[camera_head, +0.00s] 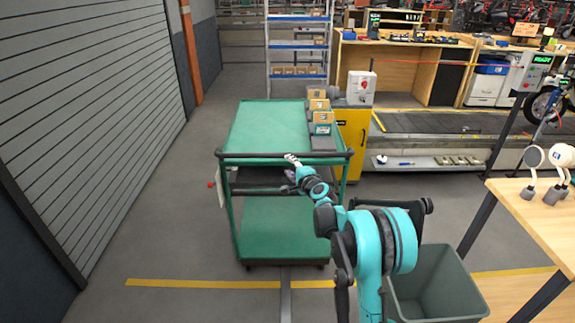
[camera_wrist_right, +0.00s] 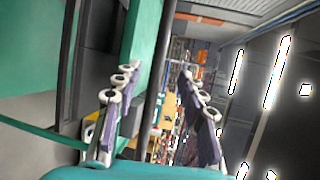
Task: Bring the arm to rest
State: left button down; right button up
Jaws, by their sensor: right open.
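My right arm, teal and black, reaches forward from the bottom of the head view to the near side of the green cart (camera_head: 245,128). My right gripper (camera_head: 290,168) is at the cart's front bar, around the middle of its width. In the right wrist view the gripper (camera_wrist_right: 158,92) shows two separated fingers with white joints and purple-grey pads. My left gripper is not in view.
Small bins (camera_head: 322,128) stand along the cart top's right side. A grey-green open bin (camera_head: 437,285) is on the floor right of my arm. A wooden table (camera_head: 540,215) is at the right. Floor left of the cart is clear up to the slatted shutter (camera_head: 90,100).

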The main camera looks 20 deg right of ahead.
jog(key=s+a+r+n+g+y, duration=0.15)
jog(key=s+a+r+n, duration=0.3)
jog(key=s, duration=0.55)
jog(key=s+a+r+n+g, duration=0.3)
jog(key=s+a+n, duration=0.25)
jog(key=s, duration=0.45)
jog(key=s+f+n+g+h, duration=0.1)
jog(key=s+f+n+g, duration=0.1)
jog(key=s, duration=1.2)
jog(key=s+f+n+g+h, duration=0.2)
jog(key=s+f+n, duration=0.3)
jog(key=s, duration=1)
notch_tip(320, 180, down, 2)
jog(key=shift+s+d+f, duration=0.15)
jog(key=shift+s+f, duration=0.05)
jog(key=shift+h, duration=0.25)
